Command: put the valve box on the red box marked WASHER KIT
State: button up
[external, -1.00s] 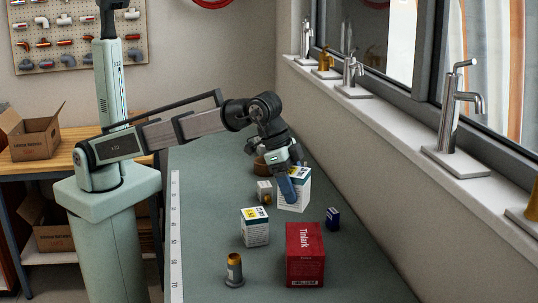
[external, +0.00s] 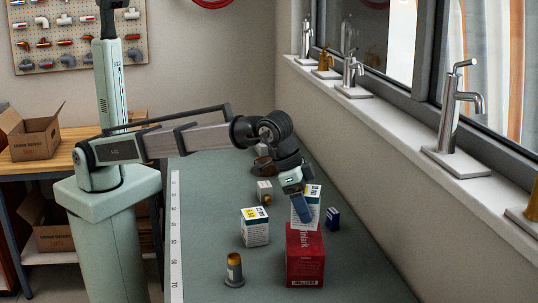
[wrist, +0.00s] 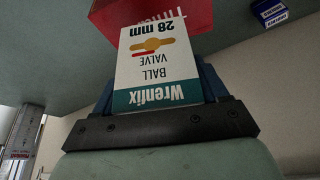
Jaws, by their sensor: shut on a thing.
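My gripper (external: 305,217) is shut on the valve box (external: 312,197), a white box with a teal end. In the wrist view the valve box (wrist: 152,65) reads "Wrenfix BALL VALVE 28 mm", upside down, between the blue fingers of my gripper (wrist: 158,88). The red box (external: 305,262) stands on the bench, with "Tinlark" lettering partly covered now; I cannot read WASHER KIT. The valve box is at the red box's top back edge in the external view, tilted. In the wrist view the red box (wrist: 185,14) lies just beyond it. I cannot tell whether they touch.
A similar white box (external: 254,227) stands left of the red box, with a grey and orange fitting (external: 234,270) nearer the front. A small blue box (external: 333,218) is close on the right. The left bench strip is clear.

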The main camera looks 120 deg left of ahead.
jog(key=shift+f, duration=2)
jog(key=shift+f, duration=0.15)
jog(key=o, duration=1.4)
jog(key=v, duration=1.2)
jog(key=shift+o, duration=0.3)
